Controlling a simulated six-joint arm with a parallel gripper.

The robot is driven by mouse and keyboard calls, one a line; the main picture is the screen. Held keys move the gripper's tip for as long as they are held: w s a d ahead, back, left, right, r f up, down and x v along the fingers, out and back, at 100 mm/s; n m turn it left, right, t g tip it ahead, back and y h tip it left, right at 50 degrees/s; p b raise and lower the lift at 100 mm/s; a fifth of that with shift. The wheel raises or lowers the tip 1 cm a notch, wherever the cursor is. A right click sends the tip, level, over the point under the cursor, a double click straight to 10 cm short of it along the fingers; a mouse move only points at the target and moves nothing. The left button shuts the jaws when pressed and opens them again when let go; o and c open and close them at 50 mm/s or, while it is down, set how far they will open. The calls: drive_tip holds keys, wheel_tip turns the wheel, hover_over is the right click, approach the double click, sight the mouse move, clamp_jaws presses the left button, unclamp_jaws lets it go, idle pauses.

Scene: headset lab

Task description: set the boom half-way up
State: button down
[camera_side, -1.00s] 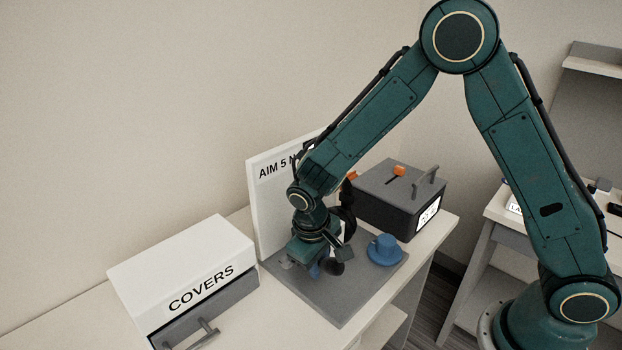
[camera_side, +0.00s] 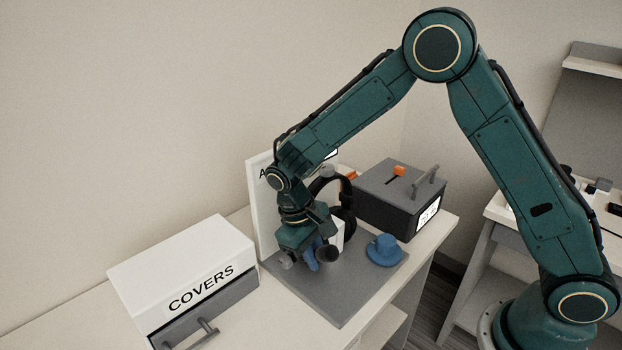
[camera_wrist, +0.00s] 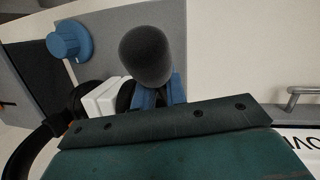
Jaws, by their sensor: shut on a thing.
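A headset with a black headband (camera_side: 346,186) stands on the grey mat (camera_side: 342,300), partly hidden by my gripper. A white part of it (camera_wrist: 103,98) shows in the wrist view. The boom's dark foam tip (camera_side: 327,254) sticks out beside my gripper (camera_side: 312,262) in the side view. In the wrist view the foam tip (camera_wrist: 146,55) is just beyond the blue fingers of my gripper (camera_wrist: 158,94). My gripper is shut on the boom close behind the tip. The boom's shaft is mostly hidden, so its exact angle cannot be told.
A blue round, brimmed object (camera_side: 385,250) sits on the mat to the right. A white lettered board (camera_side: 256,185) stands behind. A dark box with an orange knob (camera_side: 385,215) is at the back right. A white COVERS box (camera_side: 185,265) with a drawer is at the left.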

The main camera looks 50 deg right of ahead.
drive_tip(key=shift+w+r+g, duration=0.15)
drive_tip(key=shift+g, duration=0.15)
drive_tip(key=c, duration=1.4)
unclamp_jaws()
drive_tip(key=shift+c, duration=0.2)
drive_tip(key=shift+r, duration=0.1)
drive_tip(key=v, duration=1.3)
drive_tip(key=shift+r, duration=0.35)
